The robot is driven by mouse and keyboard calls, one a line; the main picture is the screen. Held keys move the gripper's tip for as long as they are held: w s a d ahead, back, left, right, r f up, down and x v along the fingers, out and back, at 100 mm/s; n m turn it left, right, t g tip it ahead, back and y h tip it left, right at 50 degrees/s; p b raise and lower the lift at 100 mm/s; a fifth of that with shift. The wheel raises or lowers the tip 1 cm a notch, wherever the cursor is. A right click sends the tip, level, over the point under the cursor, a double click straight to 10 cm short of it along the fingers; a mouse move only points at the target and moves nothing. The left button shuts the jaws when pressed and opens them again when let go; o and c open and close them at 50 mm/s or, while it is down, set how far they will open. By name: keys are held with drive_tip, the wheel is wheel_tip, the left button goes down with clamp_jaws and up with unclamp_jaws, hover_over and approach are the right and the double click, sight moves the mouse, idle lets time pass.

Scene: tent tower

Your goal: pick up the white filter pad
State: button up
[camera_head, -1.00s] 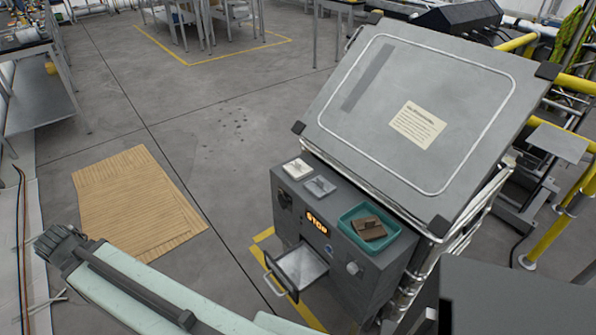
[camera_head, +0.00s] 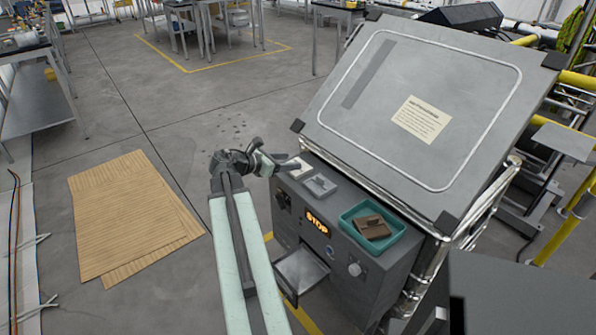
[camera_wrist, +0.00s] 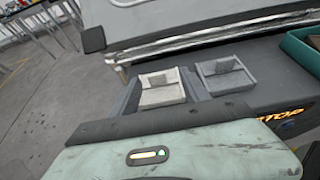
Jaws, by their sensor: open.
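The white filter pad (camera_head: 303,168) lies at the left end of the grey control box's top, partly hidden by my gripper in the head view. In the wrist view the white filter pad (camera_wrist: 162,92) is a pale square with a raised grey piece on it. My gripper (camera_head: 289,167) is open at the pad's left side in the head view. In the wrist view, dark grey finger-like shapes flank the pad; contact cannot be told. A similar grey pad (camera_head: 320,185) lies to its right, also in the wrist view (camera_wrist: 225,75).
A teal tray (camera_head: 393,238) with a brown block (camera_head: 371,226) stands further right on the control box (camera_head: 340,250). A large sloped grey panel (camera_head: 400,100) rises behind. An open drawer (camera_head: 300,268) juts out in front. Brown sheets (camera_head: 130,215) lie on the floor.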

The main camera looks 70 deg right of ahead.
sight(297, 160)
drive_tip(key=b+x, duration=0.1)
drive_tip(key=x, duration=0.1)
drive_tip(key=b+x, duration=0.1)
drive_tip(key=x, duration=0.2)
drive_tip(key=shift+w+d+f, duration=0.15)
drive_tip(key=shift+w, duration=0.2)
drive_tip(key=shift+s+d, duration=0.1)
drive_tip(key=shift+d, duration=0.05)
clamp_jaws()
wheel_tip(297, 160, up, 10)
drive_tip(key=p, duration=1)
